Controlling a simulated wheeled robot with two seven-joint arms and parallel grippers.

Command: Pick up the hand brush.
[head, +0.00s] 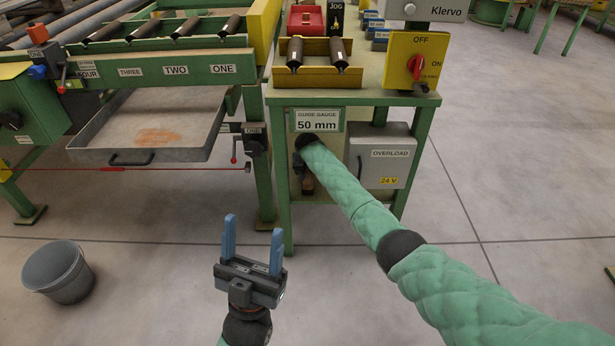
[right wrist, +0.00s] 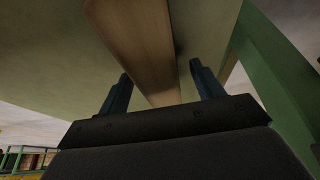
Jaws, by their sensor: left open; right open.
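A brown wooden piece, which looks like the hand brush (head: 308,185), shows below the guide gauge sign at the front of the green bench, mostly hidden behind my right arm. In the right wrist view a long wooden piece (right wrist: 138,35), probably the same brush, runs between and beyond the fingers. My right gripper (right wrist: 160,75) is open, with a finger on each side of its near end; I cannot tell whether they touch it. Its bristles are not visible. My left gripper (head: 253,232) is open and empty, fingers up, above the floor in front of the bench.
The green bench (head: 279,180) has a grey overload box (head: 384,160) right of my right arm. A grey tray (head: 95,153) hangs under the roller conveyor at left. A grey bucket (head: 60,275) stands on the floor at lower left. The floor around my left gripper is clear.

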